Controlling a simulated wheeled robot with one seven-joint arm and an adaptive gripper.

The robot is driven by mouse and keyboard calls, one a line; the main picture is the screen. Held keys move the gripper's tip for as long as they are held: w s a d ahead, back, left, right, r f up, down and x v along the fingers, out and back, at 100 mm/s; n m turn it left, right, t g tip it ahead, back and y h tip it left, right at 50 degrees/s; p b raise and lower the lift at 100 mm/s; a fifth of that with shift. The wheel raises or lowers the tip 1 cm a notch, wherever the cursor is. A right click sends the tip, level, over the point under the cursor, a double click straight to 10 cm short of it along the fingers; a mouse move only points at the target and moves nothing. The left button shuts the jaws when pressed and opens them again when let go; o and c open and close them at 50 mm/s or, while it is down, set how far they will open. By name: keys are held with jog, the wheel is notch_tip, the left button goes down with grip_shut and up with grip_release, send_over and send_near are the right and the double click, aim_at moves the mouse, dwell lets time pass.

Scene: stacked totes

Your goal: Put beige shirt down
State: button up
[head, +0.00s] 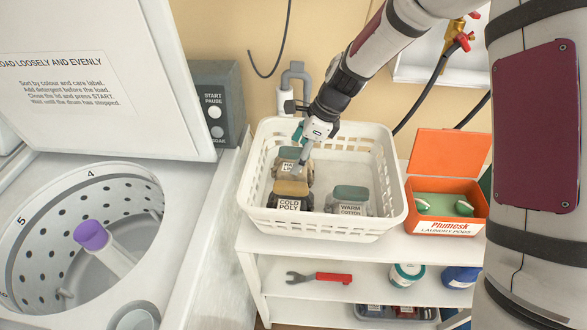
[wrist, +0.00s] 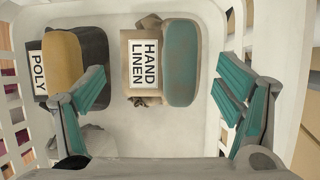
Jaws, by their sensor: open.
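The beige shirt (wrist: 126,48), a folded bundle with a teal top piece and a HAND LINEN label, sits in the white basket. In the head view the shirt (head: 291,167) is at the back left of the basket, partly hidden by my gripper. My gripper (wrist: 163,100) is open, with its teal-padded fingers wide apart and nothing between them. In the head view my gripper (head: 303,150) is low over the basket, just by the shirt. In the wrist view the shirt lies beyond the fingertips, apart from both fingers.
The white basket (head: 314,226) stands on a white shelf unit. It also holds a COLD POLY bundle (head: 290,189) and a WARM COTTON bundle (head: 350,193). An open orange pod box (head: 447,187) stands right of it. An open washer (head: 80,240) is at left.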

aim_at(292, 164)
jog(key=shift+x, duration=1.8)
jog(key=c, duration=1.7)
